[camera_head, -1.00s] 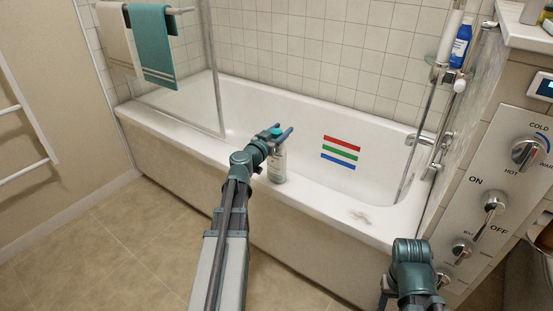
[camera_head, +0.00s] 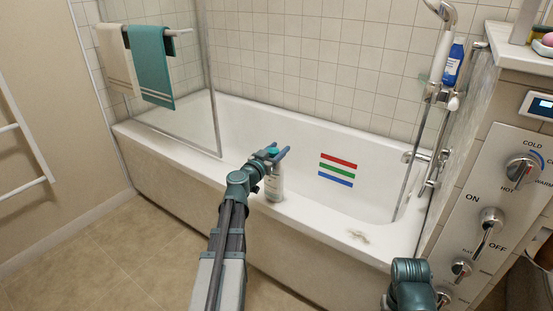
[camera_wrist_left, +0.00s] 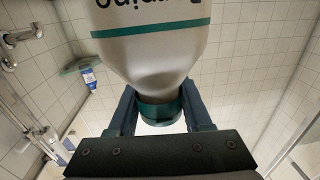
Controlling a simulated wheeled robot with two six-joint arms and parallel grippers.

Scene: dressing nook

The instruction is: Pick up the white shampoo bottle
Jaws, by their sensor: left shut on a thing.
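The white shampoo bottle (camera_head: 274,188) stands upright at the bathtub's front rim in the head view, below my left gripper (camera_head: 275,153). Its pale body has dark lettering and a teal stripe, and it fills the top of the left wrist view (camera_wrist_left: 155,50). My left gripper is shut on its teal cap (camera_wrist_left: 160,112), with one finger on each side. Whether the bottle's base touches the rim is hard to tell. My right arm (camera_head: 410,285) shows at the lower right, but its fingertips are out of sight.
The white bathtub (camera_head: 225,175) has red, green and blue stripes (camera_head: 337,170) on its inside. A glass screen (camera_head: 190,120) stands at the left with towels (camera_head: 150,65). A blue bottle (camera_head: 453,62) sits on the shower rail. A control panel (camera_head: 500,200) is at the right.

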